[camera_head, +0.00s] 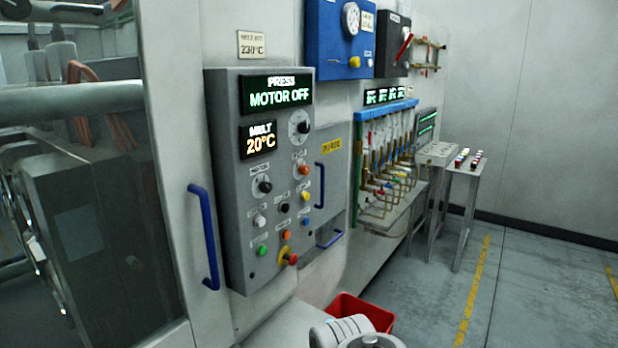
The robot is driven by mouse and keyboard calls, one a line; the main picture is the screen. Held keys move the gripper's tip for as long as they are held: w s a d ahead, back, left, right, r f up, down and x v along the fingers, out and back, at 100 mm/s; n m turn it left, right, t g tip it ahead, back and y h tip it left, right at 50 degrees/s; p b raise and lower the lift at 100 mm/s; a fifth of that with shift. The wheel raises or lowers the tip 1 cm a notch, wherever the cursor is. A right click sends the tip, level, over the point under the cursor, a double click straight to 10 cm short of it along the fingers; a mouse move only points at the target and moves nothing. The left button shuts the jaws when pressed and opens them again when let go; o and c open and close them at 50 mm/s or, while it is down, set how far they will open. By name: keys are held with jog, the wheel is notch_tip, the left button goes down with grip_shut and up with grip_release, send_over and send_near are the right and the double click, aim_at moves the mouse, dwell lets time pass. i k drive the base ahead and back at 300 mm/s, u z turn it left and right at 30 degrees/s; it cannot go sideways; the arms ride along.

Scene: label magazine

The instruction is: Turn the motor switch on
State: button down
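The grey control panel (228,200) stands on the machine front, left of the middle. Its upper display (278,93) reads "PRESS MOTOR OFF". A lower display (259,139) reads "MELT 20°C". A black rotary knob (264,186) sits on the left of the panel under a small label that looks like "MOTOR", too small to read surely. Other knobs and coloured buttons surround it, with a larger dial (299,126) above right. A red and yellow stop button (288,258) is at the bottom. My gripper is not in view; white rounded parts of my arm show at the bottom edge.
A blue handle (205,236) sticks out left of the panel, and another (320,185) is to its right. A red bin (362,312) stands below. Blue-topped piping (385,110) and small stands (461,172) are farther right. Floor at right is clear.

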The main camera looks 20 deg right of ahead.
aim_at(265, 187)
jog(key=u, duration=0.55)
jog(key=k, duration=1.3)
jog(key=z, duration=0.35)
jog(key=i, duration=1.45)
jog(key=u, duration=0.6)
jog(key=i, duration=0.35)
jog(key=u, duration=0.35)
